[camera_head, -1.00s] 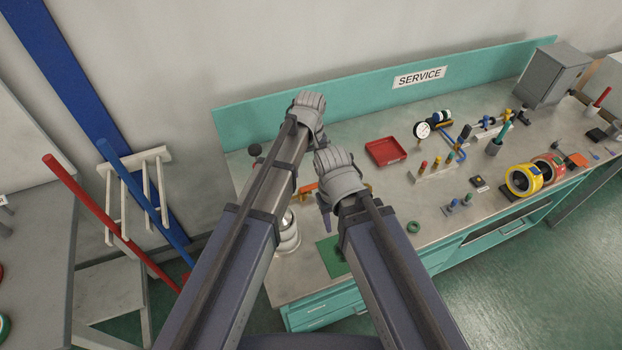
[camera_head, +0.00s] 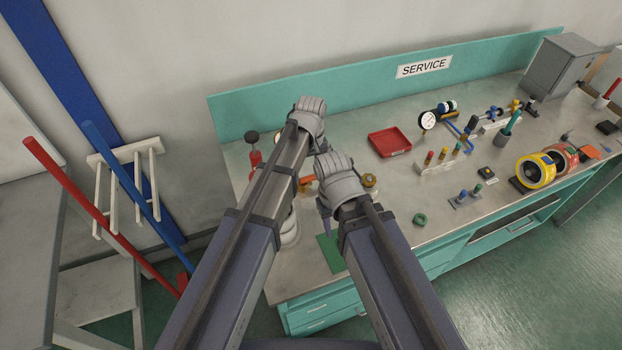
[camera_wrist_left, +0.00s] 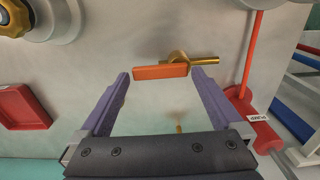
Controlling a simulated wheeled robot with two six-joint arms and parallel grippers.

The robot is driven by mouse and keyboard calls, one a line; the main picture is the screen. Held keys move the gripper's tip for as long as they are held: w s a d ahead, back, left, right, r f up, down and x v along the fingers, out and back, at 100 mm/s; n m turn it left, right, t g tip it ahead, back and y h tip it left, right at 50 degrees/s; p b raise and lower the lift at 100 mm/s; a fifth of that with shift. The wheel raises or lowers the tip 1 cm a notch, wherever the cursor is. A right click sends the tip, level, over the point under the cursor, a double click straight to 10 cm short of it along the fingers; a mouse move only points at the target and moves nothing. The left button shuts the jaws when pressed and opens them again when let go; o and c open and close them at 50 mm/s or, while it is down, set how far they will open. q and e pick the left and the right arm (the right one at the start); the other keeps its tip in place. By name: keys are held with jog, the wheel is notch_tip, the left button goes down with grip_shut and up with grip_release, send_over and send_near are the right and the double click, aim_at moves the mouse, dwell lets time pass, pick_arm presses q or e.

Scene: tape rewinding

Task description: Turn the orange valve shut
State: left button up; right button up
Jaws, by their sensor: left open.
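The orange valve lever (camera_wrist_left: 160,72) lies across the middle of the left wrist view, joined to a brass valve body with a pipe stub. My left gripper (camera_wrist_left: 162,82) is open, with its two purple fingers on either side of the lever. The left fingertip is near the lever's orange end and the right one is near the brass stub; I cannot tell whether either touches. In the head view a bit of the orange lever (camera_head: 306,181) shows between my two arms, mostly covered.
A red tray (camera_head: 389,143) and a pressure gauge (camera_head: 428,121) stand to the right on the grey bench. A green ring (camera_head: 420,219) lies near the front edge.

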pick_arm(q)
jog(key=shift+f, duration=0.45)
pick_arm(e)
jog(key=shift+f, duration=0.45)
pick_arm(q)
jog(key=shift+c, duration=0.2)
jog(key=c, duration=1)
jog(key=shift+o, duration=0.2)
